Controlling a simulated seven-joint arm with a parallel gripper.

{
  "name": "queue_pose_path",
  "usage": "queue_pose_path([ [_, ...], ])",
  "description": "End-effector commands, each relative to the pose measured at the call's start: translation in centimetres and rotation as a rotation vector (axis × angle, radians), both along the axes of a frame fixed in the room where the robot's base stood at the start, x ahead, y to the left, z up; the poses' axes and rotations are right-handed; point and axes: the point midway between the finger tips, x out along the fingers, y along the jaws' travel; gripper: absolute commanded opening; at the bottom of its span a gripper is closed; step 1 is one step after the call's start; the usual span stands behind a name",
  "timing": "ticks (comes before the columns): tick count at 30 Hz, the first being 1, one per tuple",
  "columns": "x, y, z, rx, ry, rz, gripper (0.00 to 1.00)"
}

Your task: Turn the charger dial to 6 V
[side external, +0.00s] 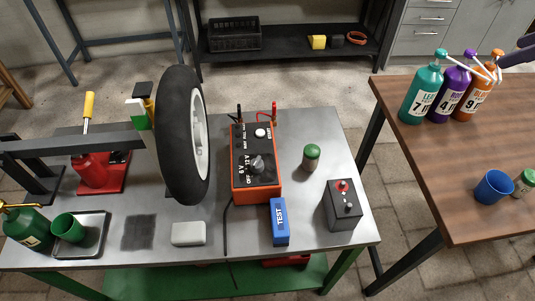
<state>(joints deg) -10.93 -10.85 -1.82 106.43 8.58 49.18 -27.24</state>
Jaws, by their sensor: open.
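The charger (239,194) is an orange box with a black top face, standing on the grey metal bench right of the upright wheel. Its dial (257,165) is a dark knob with a grey pointer in the middle of the top face. White "6 V" and "12 V" marks show on the dial's left side. The pointer is too small to tell which mark it faces. A white button (260,133) sits near the back, with black and red clamps behind it.
A tall tyre (181,135) stands close on the charger's left. A blue TEST box (279,222), a grey battery-like box (343,207) and a green-capped jar (311,157) stand nearby. A grey beam (75,145) crosses the left side. Pump bottles (421,92) stand on the wooden table.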

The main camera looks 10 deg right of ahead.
Motion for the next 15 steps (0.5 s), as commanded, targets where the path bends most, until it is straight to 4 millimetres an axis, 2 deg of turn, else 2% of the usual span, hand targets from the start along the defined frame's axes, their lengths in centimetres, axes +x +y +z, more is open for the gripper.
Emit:
queue_pose_path([
  [1,2.1,1.9,-0.3,-0.006,0.008,0.048,0.73],
  [3,4.7,4.4,-0.8,-0.012,0.013,0.11,0.73],
  [8,9.6,10.8,-3.3,-0.024,0.033,0.245,0.73],
  [11,12.0,15.3,-5.9,-0.032,0.055,0.326,0.73],
  [15,13.9,21.7,-11.0,-0.042,0.101,0.426,0.73],
])
